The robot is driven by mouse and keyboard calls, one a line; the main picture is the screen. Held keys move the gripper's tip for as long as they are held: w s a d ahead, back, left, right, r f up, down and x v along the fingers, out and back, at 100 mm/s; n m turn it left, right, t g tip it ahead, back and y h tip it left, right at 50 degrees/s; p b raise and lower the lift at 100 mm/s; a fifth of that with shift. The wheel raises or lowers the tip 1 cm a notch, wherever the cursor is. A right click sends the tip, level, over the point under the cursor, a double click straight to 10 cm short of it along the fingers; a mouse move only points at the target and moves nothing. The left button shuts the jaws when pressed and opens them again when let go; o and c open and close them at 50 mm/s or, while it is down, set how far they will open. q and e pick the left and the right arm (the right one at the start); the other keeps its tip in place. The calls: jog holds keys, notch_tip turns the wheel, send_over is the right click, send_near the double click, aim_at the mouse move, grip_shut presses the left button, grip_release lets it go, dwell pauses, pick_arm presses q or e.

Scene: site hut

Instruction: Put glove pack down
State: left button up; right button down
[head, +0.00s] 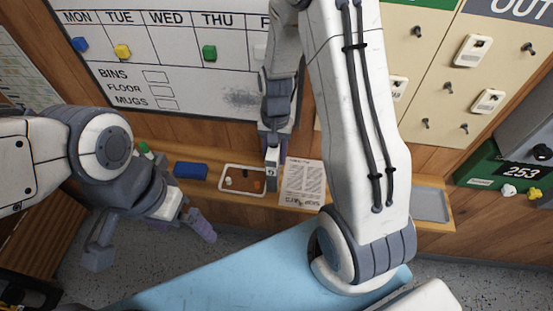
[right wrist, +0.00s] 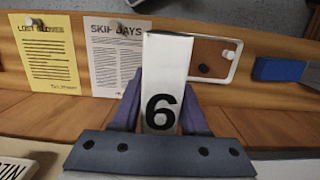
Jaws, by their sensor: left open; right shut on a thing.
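A white pack (right wrist: 165,82) with a black 6 on it, which I take for the glove pack, is held between the purple fingers of my right gripper (right wrist: 160,105). In the head view the pack (head: 272,168) is over the wooden shelf (head: 232,205), at the right end of a white-rimmed tray (head: 222,190). I cannot tell whether it touches the shelf or tray. My left gripper (head: 151,245) is open and empty, in front of the shelf at the left.
A printed sheet (head: 302,182) lies right of the tray and a blue block (head: 190,170) left of it. Small items lie in the tray. A grey tray (head: 430,205) sits at the shelf's right end. A whiteboard (head: 180,95) stands behind; a light-blue surface (head: 230,275) is in front.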

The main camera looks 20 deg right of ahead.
jog(key=shift+w+d+f+p, duration=0.15)
jog(key=shift+f+p, duration=0.2)
jog(key=shift+f, duration=0.75)
jog(key=shift+w+d+f+p, duration=0.15)
jog(key=shift+f+p, duration=0.15)
jog(key=shift+f, duration=0.8)
jog(key=shift+s+f, duration=0.1)
jog(key=shift+f, duration=0.1)
jog(key=shift+c, duration=2.2)
grip_release()
